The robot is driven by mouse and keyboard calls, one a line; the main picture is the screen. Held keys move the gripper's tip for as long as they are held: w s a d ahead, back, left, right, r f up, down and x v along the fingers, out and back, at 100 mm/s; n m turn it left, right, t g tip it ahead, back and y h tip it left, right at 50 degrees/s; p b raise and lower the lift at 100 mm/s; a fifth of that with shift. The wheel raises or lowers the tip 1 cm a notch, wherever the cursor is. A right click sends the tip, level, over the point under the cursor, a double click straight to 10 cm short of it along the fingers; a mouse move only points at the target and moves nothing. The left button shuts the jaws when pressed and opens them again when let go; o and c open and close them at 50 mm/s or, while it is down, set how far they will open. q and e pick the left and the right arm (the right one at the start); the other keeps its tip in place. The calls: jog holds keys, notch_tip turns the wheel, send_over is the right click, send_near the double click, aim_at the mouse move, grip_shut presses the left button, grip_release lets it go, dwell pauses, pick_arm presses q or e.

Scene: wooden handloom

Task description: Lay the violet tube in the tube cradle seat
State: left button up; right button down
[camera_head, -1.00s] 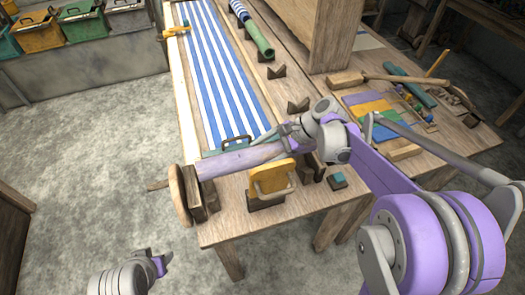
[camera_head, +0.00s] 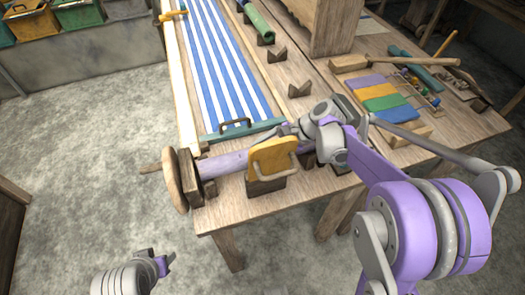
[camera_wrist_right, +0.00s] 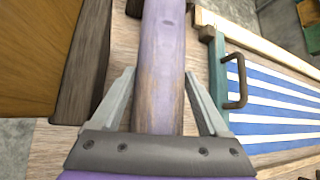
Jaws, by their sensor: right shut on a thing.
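The violet tube (camera_head: 225,163), worn to bare wood in patches, lies crosswise near the table's front edge. My right gripper (camera_head: 290,140) is shut on it; in the right wrist view the tube (camera_wrist_right: 160,55) runs between the two fingers (camera_wrist_right: 160,100). In the head view, the tube's left part is by the dark wooden block beside a round wooden disc (camera_head: 174,180); I cannot tell whether it touches. Notched dark cradles (camera_head: 300,90) stand empty right of the striped cloth; which is the seat is unclear. My left gripper (camera_head: 162,264) hangs low, away from the table.
A yellow plate with a handle (camera_head: 272,160) stands in front of the tube's right part. The teal bar with a dark handle (camera_head: 240,130) lies behind it, at the end of the striped cloth (camera_head: 225,65). A green tube (camera_head: 258,20) rests farther back.

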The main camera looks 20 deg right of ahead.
grip_release()
jog(key=shift+d+r, duration=0.1)
jog(key=v, duration=1)
jog(key=shift+d+r+p, duration=0.2)
jog(key=shift+d+p, duration=0.05)
jog(key=shift+p, duration=0.05)
jog(key=shift+s, duration=0.15)
